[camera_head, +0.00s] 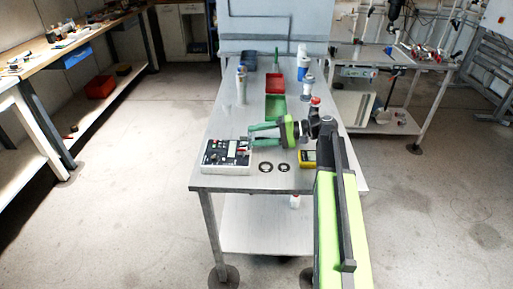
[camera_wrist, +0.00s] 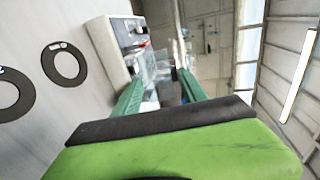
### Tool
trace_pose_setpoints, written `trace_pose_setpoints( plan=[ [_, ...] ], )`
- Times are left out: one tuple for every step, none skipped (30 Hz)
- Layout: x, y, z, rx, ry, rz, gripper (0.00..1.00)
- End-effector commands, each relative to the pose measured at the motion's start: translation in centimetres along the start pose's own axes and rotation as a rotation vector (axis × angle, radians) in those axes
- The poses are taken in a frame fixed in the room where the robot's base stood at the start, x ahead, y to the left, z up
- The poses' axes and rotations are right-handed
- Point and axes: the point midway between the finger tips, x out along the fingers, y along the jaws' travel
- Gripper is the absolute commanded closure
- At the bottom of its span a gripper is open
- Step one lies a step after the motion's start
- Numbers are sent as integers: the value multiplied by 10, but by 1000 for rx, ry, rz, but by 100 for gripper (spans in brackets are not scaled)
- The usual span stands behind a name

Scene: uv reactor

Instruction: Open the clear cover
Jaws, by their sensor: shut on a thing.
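The white control box (camera_head: 212,158) with dark knobs and a small display sits at the table's front left. It also shows in the wrist view (camera_wrist: 115,50), seen at a steep angle. My gripper (camera_head: 253,136) reaches in from the right, its green fingers at the box's upper right edge. In the wrist view the fingers (camera_wrist: 163,75) extend toward the box with the clear cover (camera_wrist: 162,66) between their tips. The cover is see-through and partly hidden by the fingers, so its exact angle is hard to tell.
Two black rings (camera_head: 265,167) and a yellow meter (camera_head: 307,157) lie right of the box on the metal table (camera_head: 210,182). A green tray (camera_head: 275,107), a red tray (camera_head: 275,84) and white-blue cylinders (camera_head: 241,86) stand farther back.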

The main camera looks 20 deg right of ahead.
Motion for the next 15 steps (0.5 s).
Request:
trace_pose_setpoints(
  plan=[
    [1, 12, 0, 0, -1, -25, 91],
    [0, 12, 0, 0, -1, -43, 91],
    [-1, 12, 1, 0, -1, -66, 91],
    [-1, 12, 1, -1, -1, -81, 91],
    [-2, 12, 1, -1, -2, -95, 91],
    [-2, 12, 1, -1, -2, -113, 91],
    [-2, 12, 1, -1, -2, -125, 91],
    [-3, 12, 1, -1, -2, -135, 91],
    [-3, 11, 1, -1, -2, -149, 91],
    [-4, 11, 1, 0, -2, -157, 91],
    [-4, 11, 1, 0, -2, -164, 91],
    [-4, 11, 1, 0, -2, -173, 91],
    [-4, 10, 1, 0, -2, -178, 91],
    [-5, 10, 1, 0, -2, -183, 91],
    [-5, 10, 1, 0, -2, -187, 91]
  ],
)
